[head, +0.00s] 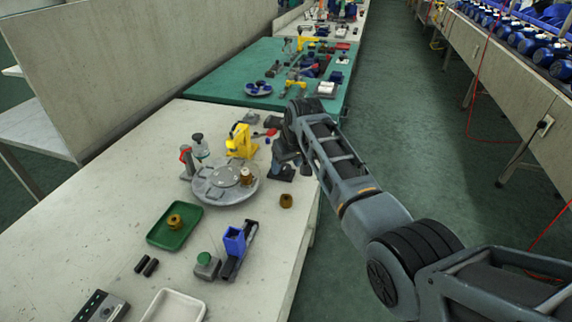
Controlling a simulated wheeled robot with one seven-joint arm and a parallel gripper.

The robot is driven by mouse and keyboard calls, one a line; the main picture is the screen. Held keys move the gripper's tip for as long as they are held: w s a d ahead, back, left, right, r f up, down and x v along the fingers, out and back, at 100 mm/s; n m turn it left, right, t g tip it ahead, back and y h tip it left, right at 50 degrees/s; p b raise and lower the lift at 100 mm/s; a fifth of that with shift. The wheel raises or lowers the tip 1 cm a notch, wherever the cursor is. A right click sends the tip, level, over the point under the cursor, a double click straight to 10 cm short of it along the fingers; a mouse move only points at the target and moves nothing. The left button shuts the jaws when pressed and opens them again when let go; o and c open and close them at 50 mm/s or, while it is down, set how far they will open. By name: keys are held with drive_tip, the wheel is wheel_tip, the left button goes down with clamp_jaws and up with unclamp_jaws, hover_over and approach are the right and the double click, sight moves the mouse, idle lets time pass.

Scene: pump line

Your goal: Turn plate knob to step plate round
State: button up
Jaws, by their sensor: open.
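A round grey plate (212,190) with raised segments lies on the pale workbench (120,215). A small brown upright piece (246,177) with a pale top stands at the plate's right side; I cannot tell whether it is the plate knob. A small grey boss shows near the plate's middle. My gripper (284,153) is at the end of the arm, right of the plate, and looks apart from it. It is open. The arm's dark wrist partly hides it, so its fingertips are hard to make out.
A yellow press (240,141) and a red-and-grey post (187,162) stand behind the plate. A brown cylinder (286,201) lies near the bench's right edge. A green tray (160,238) holds a brass part. A blue fixture (236,245) stands in front. The bench's left side is clear.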

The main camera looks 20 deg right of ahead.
drive_tip(key=shift+w+f, duration=0.15)
drive_tip(key=shift+f, duration=0.3)
drive_tip(key=c, duration=1)
